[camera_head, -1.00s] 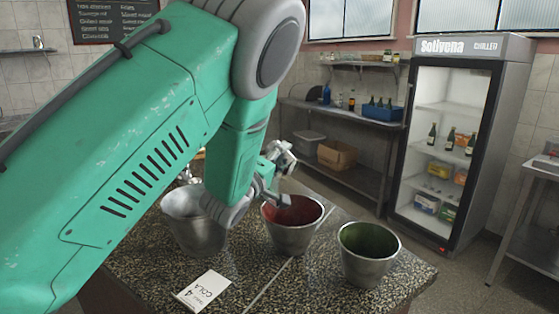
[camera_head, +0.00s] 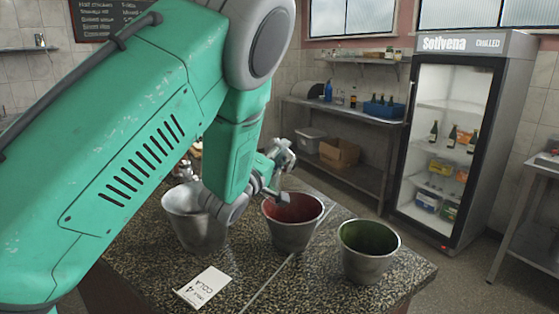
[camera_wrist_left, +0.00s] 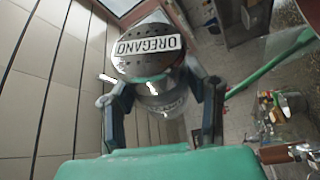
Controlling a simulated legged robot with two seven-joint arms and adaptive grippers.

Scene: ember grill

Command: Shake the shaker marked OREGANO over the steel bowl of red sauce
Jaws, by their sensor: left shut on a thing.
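My left gripper (camera_head: 278,170) is over the left side of the steel bowl of red sauce (camera_head: 293,235), the middle of three steel vessels on the speckled counter. In the left wrist view, the gripper (camera_wrist_left: 163,105) is shut on the shaker marked OREGANO (camera_wrist_left: 160,92). Its perforated round lid faces the camera, with the label reading upside down in the picture. A finger is on each side of its body. My right gripper is not in view.
A steel bowl of green contents (camera_head: 368,266) stands to the right, and another steel vessel (camera_head: 192,222) to the left, partly behind my arm. A card marked COLA (camera_head: 203,287) lies in front on the counter. A fridge (camera_head: 448,140) stands behind.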

